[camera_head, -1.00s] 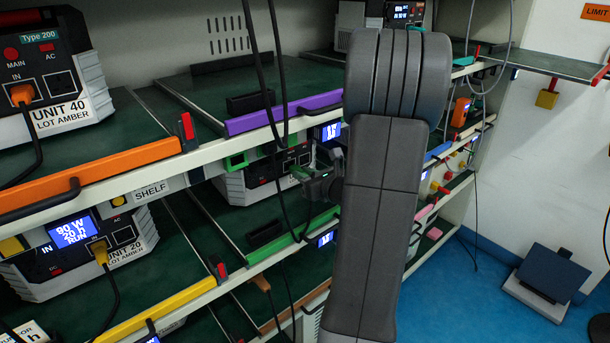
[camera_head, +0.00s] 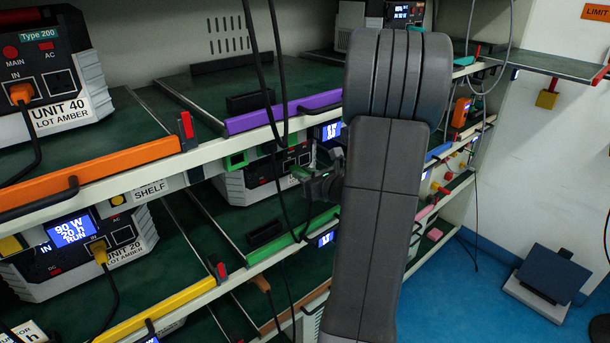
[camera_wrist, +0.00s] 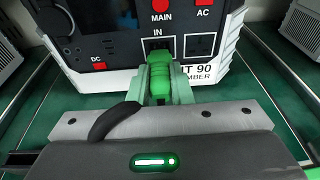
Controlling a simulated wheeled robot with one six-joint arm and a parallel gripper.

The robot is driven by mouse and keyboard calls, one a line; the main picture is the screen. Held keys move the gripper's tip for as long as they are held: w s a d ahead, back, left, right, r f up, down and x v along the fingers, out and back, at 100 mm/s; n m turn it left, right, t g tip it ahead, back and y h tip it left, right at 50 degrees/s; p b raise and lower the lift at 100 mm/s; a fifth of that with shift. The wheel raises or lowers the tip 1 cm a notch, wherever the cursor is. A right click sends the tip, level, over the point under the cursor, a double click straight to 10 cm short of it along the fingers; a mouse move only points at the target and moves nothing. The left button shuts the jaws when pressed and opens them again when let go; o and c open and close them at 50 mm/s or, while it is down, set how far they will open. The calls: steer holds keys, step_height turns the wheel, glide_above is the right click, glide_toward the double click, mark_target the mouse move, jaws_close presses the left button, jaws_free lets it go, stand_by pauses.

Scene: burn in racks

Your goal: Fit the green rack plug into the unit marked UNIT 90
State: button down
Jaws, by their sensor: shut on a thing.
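My gripper (camera_wrist: 160,82) is shut on the green rack plug (camera_wrist: 160,76) in the wrist view. The plug points away from me at the IN socket of UNIT 90 (camera_wrist: 95,75), and its front end overlaps the socket area. I cannot tell whether it is seated. The unit's label is partly covered and reads "IT 90". A black cable (camera_wrist: 112,121) curves out beside the plug's rear. In the head view my gripper (camera_head: 322,184) is at the front of UNIT 90 (camera_head: 262,182) on the middle shelf. My arm hides part of that area.
A purple shelf edge (camera_head: 283,112) runs above the unit and a green one (camera_head: 292,238) below. Black cables (camera_head: 268,70) hang in front. UNIT 40 (camera_head: 60,85) and UNIT 20 (camera_head: 75,250) stand at the left. Grey units flank UNIT 90 in the wrist view.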

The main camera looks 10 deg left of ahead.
steer(key=shift+r+x, duration=0.25)
steer(key=shift+x, duration=1.05)
stand_by(0.6)
steer(key=c, duration=1.2)
jaws_free()
steer(key=shift+w, duration=0.1)
steer(key=v, duration=1.3)
steer(key=shift+s+d+b, duration=0.25)
steer(key=shift+s+b, duration=0.1)
steer(key=shift+b, duration=0.1)
